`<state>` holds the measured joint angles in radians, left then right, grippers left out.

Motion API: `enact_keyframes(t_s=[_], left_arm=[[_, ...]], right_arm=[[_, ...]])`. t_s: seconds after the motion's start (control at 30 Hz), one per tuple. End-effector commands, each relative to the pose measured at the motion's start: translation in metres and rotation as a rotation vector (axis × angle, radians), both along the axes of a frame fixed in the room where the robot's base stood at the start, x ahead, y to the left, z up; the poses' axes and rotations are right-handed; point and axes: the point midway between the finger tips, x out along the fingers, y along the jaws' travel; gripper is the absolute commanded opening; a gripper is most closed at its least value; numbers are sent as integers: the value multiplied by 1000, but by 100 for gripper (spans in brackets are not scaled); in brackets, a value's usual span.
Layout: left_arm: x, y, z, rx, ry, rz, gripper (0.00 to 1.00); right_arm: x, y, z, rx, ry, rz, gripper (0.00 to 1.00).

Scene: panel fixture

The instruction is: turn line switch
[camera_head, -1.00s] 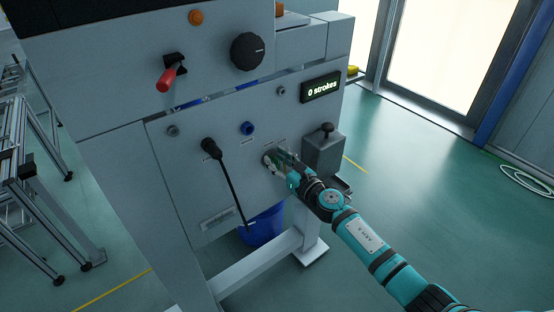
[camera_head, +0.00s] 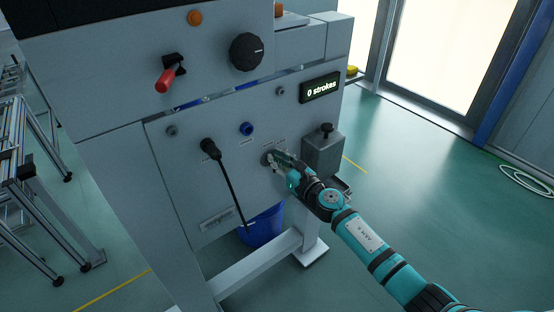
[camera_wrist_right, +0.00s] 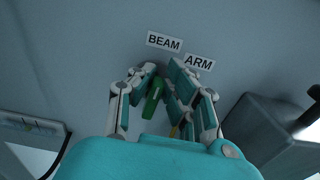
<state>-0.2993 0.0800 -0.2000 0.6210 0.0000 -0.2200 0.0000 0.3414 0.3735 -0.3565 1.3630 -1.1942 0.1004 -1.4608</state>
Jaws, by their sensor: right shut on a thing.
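My right gripper (camera_head: 271,159) is at the lower right part of the panel front, close against the panel face. No label reading "line" is legible. A red-handled lever switch (camera_head: 168,79) sits higher on the panel at the left, away from the gripper. My left gripper is not in view.
A black knob (camera_head: 246,52) and a "0 strokes" display (camera_head: 320,88) are on the panel. A black lever (camera_head: 228,180) hangs left of the gripper. A grey box (camera_head: 322,154) projects close to the right of it. A blue bin (camera_head: 262,228) stands below.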

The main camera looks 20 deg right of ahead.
Motion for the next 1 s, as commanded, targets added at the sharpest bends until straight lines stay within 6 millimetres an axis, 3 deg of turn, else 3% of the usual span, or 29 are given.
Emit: enact_keyframes(t_s=[0.27, 1.0], left_arm=[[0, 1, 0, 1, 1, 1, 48], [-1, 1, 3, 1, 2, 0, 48]], right_arm=[[0, 1, -2, 152, 58, 10, 0], [5, -10, -6, 809, 292, 13, 0]])
